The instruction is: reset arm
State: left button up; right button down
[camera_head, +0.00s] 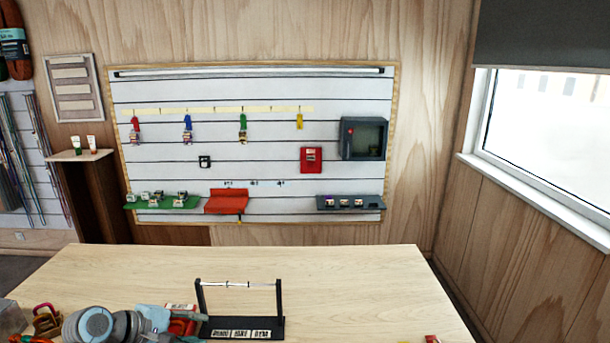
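Grey rounded joints with light blue caps, which look like links of my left arm, show at the bottom left over the table. I cannot make out the fingers of my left gripper there. No part of my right arm or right gripper shows. The wooden table (330,275) fills the lower middle. A black stand (242,325) with two posts, a thin light crossbar and white labels on its base stands at the table's front. The crossbar appears empty.
Red items (184,325) and a brown and red piece of gear (46,320) crowd the front left around the arm links. A small red item (432,339) lies at the front right. The table's back and right are clear. A slatted wall panel (270,95) holds gear behind.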

pick_arm(q)
jog(key=d+r+n+t+h, duration=0.4)
jog(key=d+r+n+t, duration=0.1)
jog(key=d+r+n, duration=0.15)
jog(key=s+a+r+n+t+y, duration=0.45)
jog(key=r+n+t+y, duration=0.35)
jog(key=n, duration=1)
jog(key=s+a+f+n+g+y, duration=0.35)
jog(key=a+f+n, duration=0.2)
jog(key=n, duration=0.55)
jog(key=s+a+f+n+g+y, duration=0.2)
jog(key=s+a+f+n+y, duration=0.3)
jog(key=n, duration=0.6)
jog(key=s+d+f+n+g+h, duration=0.2)
jog(key=s+d+f+n+g, duration=0.3)
jog(key=s+f, duration=0.5)
jog(key=s+d+f+n+g+h, duration=0.35)
jog(key=s+f+n+g, duration=0.35)
jog(key=s, duration=0.5)
notch_tip(320, 180, down, 23)
jog(key=s+a+b, duration=0.1)
jog(key=s+b, duration=0.1)
jog(key=s+a+f+g+b, duration=0.1)
jog(key=s+f+g, duration=0.1)
jog(key=s+f, duration=1.1)
jog(key=shift+s+f, duration=0.3)
jog(key=shift+s, duration=0.05)
